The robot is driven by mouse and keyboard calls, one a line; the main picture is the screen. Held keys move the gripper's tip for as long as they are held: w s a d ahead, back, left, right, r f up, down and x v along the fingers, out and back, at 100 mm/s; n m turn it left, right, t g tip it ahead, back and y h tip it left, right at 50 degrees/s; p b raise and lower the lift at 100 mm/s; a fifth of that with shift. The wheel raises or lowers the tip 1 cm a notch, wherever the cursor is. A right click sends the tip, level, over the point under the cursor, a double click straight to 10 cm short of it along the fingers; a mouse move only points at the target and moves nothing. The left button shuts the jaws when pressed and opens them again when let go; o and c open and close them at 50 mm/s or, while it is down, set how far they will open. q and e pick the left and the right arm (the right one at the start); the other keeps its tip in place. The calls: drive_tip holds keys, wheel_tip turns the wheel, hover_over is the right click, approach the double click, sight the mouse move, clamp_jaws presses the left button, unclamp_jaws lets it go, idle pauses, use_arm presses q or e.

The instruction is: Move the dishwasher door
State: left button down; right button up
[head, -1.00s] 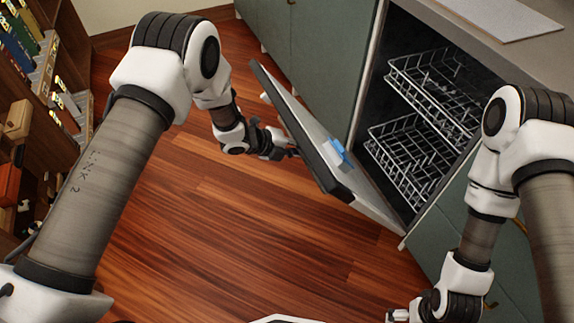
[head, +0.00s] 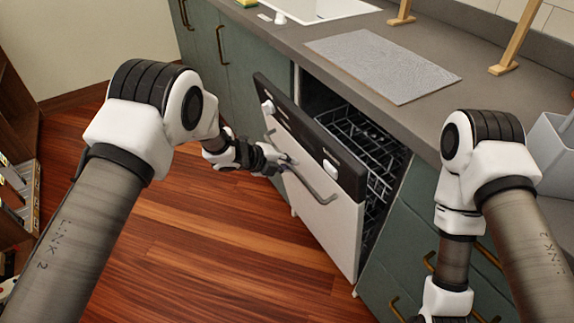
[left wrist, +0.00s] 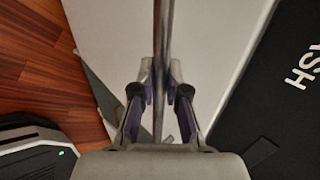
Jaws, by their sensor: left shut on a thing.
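The dishwasher door (head: 335,228) has a white front and a black control strip along its top. In the head view it leans outward, partly open, with a dark gap behind it. My left gripper (head: 284,163) is at the door's metal bar handle (head: 320,196). In the left wrist view the handle (left wrist: 161,30) runs between the fingers of my left gripper (left wrist: 160,78), which is shut on it. The door's white panel (left wrist: 212,45) lies behind. My right arm comes down at the lower right, and its gripper is cut off by the bottom edge.
A wire rack (head: 372,160) stands inside the dishwasher. Above is the grey counter (head: 290,45) with a grey mat (head: 382,64) and a sink (head: 325,8). Green cabinets (head: 235,75) flank the dishwasher. The wooden floor (head: 190,240) before it is clear.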

use_arm(q)
drive_tip(key=c, duration=1.2)
unclamp_jaws()
drive_tip(key=v, duration=1.2)
